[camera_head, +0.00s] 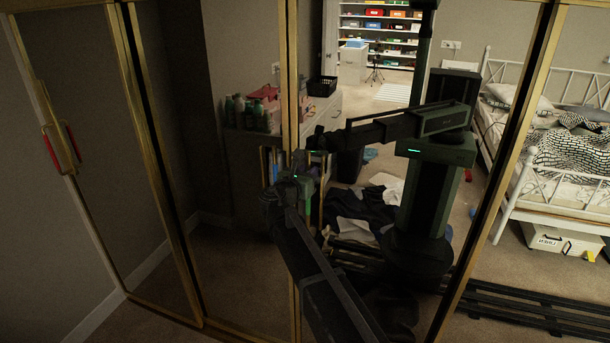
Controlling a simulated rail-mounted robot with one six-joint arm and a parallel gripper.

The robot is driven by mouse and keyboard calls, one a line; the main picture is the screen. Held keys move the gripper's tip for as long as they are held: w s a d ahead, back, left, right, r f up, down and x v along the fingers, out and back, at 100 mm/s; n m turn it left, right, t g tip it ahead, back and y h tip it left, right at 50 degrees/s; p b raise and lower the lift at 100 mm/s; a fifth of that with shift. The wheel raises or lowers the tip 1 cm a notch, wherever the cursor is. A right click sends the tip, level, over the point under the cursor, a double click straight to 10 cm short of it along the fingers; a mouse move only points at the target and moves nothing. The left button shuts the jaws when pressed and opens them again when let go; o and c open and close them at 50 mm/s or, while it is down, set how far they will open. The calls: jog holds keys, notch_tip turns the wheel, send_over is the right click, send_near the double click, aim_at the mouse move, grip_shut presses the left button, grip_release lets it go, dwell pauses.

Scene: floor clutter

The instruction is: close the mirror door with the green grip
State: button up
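My arm reaches up from the bottom to the door's left gold edge. My gripper (284,188) is there, dark and partly blurred into its own reflection. A small green patch (308,188) just to its right looks like the green grip, mostly hidden by the gripper. I cannot tell whether the fingers touch it, or whether they are open or shut. How far the door stands open is unclear.
Another gold-framed mirror panel (90,150) at the left carries a handle with red grips (62,148). A further panel (240,235) lies between. The bed (560,160), clothes (365,210), shelves and black floor rails (530,305) appear as reflections. Bare carpet shows at the bottom left.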

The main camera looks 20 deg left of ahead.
jog(key=shift+o, duration=1.3)
jog(key=v, duration=1)
jog(key=shift+s, duration=0.35)
